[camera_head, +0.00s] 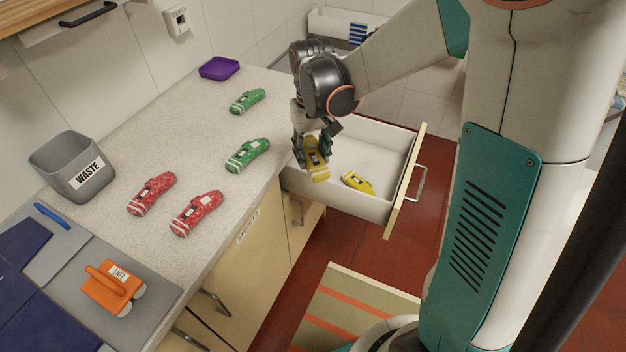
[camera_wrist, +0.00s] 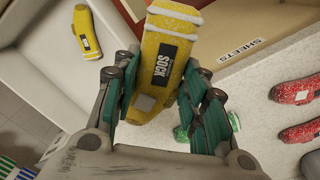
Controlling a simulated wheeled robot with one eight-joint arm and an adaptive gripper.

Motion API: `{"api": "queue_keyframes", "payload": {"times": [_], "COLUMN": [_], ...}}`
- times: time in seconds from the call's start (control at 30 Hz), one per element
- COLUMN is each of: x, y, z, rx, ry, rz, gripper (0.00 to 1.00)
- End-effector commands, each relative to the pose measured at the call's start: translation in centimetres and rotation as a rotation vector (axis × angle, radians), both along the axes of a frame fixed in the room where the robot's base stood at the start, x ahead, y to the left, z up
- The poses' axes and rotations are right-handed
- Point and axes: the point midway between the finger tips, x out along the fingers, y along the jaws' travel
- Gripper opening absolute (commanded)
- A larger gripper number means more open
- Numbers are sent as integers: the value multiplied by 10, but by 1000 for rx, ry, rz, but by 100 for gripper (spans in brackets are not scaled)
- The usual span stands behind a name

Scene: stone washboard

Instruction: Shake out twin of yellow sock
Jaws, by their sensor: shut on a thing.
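My gripper (camera_head: 314,160) is shut on a yellow sock (camera_head: 316,170) with pale bands and a dark label. I hold it above the left edge of the open drawer, beside the counter. In the wrist view the held sock (camera_wrist: 160,65) sits between the green finger pads and its label reads SOCK. A second yellow sock (camera_head: 357,182) lies on the drawer floor; it also shows in the wrist view (camera_wrist: 87,32). The white drawer (camera_head: 392,165) is pulled out. Whether the held sock touches the drawer's wall cannot be told.
Two green socks (camera_head: 247,155) and two red socks (camera_head: 196,213) lie on the speckled counter (camera_head: 205,140).

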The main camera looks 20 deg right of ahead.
Motion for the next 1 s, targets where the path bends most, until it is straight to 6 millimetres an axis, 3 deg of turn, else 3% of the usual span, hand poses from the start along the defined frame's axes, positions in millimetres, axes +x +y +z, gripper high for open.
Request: {"api": "queue_keyframes", "payload": {"times": [0.2,0.27,0.33,0.83,0.93,1.0], "x": [-1,0,1,1,0,0], "y": [0,0,0,0,0,0], "z": [59,64,55,-80,-89,-75], "rx": [0,0,0,0,0,0], "ry": [0,0,0,0,0,-1], "rz": [0,0,0,0,0,0], "gripper": [20,20,20,20,20,20]}}
